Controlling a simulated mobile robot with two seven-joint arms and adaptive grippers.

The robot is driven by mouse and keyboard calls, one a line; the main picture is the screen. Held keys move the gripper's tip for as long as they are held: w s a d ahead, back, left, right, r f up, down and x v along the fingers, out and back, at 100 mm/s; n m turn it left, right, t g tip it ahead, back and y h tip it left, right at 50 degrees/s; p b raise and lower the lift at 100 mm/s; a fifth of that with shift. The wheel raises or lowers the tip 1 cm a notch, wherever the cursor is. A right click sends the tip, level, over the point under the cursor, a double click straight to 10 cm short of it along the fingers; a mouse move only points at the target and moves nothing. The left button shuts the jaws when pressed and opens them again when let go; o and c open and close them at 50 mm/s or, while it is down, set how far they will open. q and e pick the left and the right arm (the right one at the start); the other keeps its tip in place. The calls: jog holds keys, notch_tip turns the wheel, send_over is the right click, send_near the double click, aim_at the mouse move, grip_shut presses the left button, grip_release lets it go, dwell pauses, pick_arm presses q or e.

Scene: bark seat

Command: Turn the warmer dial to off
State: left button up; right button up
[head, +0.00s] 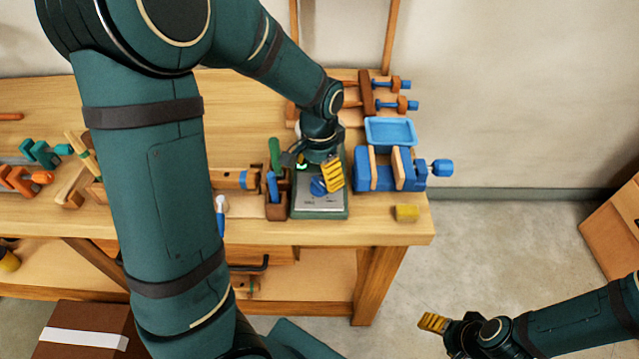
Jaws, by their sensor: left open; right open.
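The warmer (318,209) is a green box with a pale front panel, standing near the front right of the wooden workbench. Its blue dial (318,187) shows beside my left gripper's yellow fingers. My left gripper (333,175) is open and sits over the warmer, at the dial's right side; I cannot tell whether it touches the dial. A small green light (302,166) shows on the warmer behind the dial. The dial's setting is too small to read. My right gripper (432,322) is open and empty, over the floor at lower right, away from the bench.
A blue vise (408,172) stands right of the warmer, with a blue tray (390,131) behind it. A wooden holder (276,208) with tools is close on the left. A yellow block (406,213) lies near the bench's front right corner. Clamps (367,92) stand at the back.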

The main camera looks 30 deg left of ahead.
aim_at(319, 186)
pick_arm(q)
jog(key=shift+f+b, duration=0.3)
jog(key=shift+f, duration=1.2)
jog(key=c, duration=1.2)
